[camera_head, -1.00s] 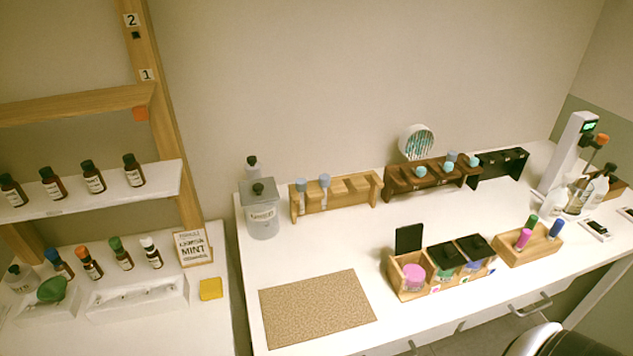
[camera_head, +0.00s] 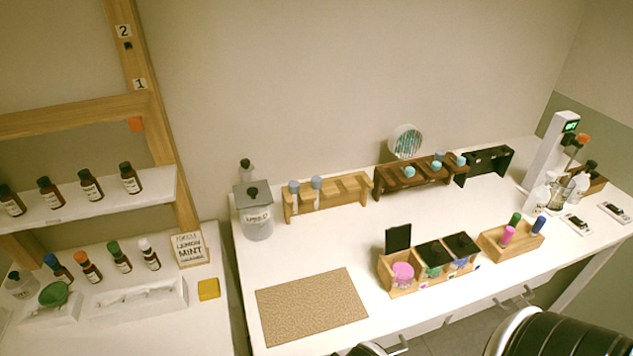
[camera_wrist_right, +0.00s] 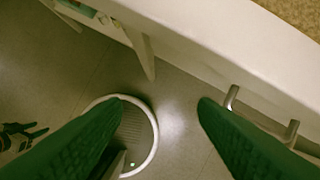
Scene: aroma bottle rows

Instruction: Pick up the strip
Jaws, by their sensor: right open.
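I cannot make out a strip for certain. A round white holder (camera_head: 405,142) with thin teal and white stripes stands at the back of the bench, behind the dark wooden rack. My right gripper (camera_wrist_right: 165,103) shows in the right wrist view as two green fingers, wide apart with nothing between them. It is over the floor in front of the bench, beside a drawer handle (camera_wrist_right: 262,118). In the head view a dark part of my arm fills the bottom right corner. My left gripper is not in view.
The white bench holds a cork mat (camera_head: 312,306), a wooden box (camera_head: 405,284) with black lids, a small tray (camera_head: 491,246) of coloured vials, and bottle racks (camera_head: 329,205) behind. A round white-rimmed bin (camera_wrist_right: 151,122) stands on the floor.

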